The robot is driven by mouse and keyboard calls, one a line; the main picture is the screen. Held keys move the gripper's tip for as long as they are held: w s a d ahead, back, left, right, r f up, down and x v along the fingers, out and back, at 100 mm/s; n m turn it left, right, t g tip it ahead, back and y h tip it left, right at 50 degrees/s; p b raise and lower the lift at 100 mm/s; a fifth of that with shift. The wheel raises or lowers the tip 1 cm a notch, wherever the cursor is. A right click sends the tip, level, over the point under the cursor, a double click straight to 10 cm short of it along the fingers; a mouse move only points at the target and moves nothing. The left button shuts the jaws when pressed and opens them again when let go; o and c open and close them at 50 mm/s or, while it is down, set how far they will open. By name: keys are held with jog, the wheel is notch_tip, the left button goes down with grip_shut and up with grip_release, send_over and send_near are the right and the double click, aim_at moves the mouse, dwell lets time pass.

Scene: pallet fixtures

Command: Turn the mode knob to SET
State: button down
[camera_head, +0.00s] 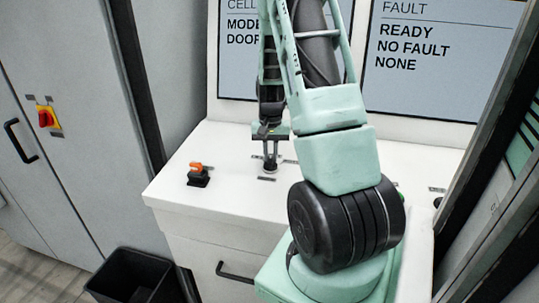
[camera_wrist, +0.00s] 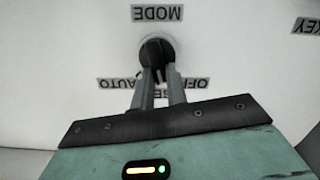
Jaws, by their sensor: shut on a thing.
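The mode knob (camera_wrist: 157,52) is a round black knob on the white panel, below the upside-down MODE label (camera_wrist: 158,13) in the wrist view. A pale pointer mark on it points down in that view, toward the partly covered SET label (camera_wrist: 160,93). The AUTO label (camera_wrist: 117,84) is to the left and the OFF label (camera_wrist: 190,84) to the right. My gripper (camera_wrist: 158,72) is shut on the knob, one finger on each side. In the head view my gripper (camera_head: 270,158) points down at the knob (camera_head: 270,169) on the console top.
An orange-and-black switch (camera_head: 198,175) stands left on the white console (camera_head: 225,190). Two screens rise behind; the right screen (camera_head: 425,60) reads READY, NO FAULT, NONE. A black bin (camera_head: 125,277) is on the floor. A KEY label (camera_wrist: 305,26) shows in the wrist view.

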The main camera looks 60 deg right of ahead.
aim_at(271, 157)
jog(key=shift+s+m, duration=0.1)
jog(key=shift+m, duration=1)
jog(key=shift+d, duration=0.1)
jog(key=c, duration=1.4)
grip_release()
notch_tip(271, 157, up, 18)
jog(key=b, duration=0.3)
jog(key=shift+f+b, duration=0.25)
jog(key=shift+b, duration=0.05)
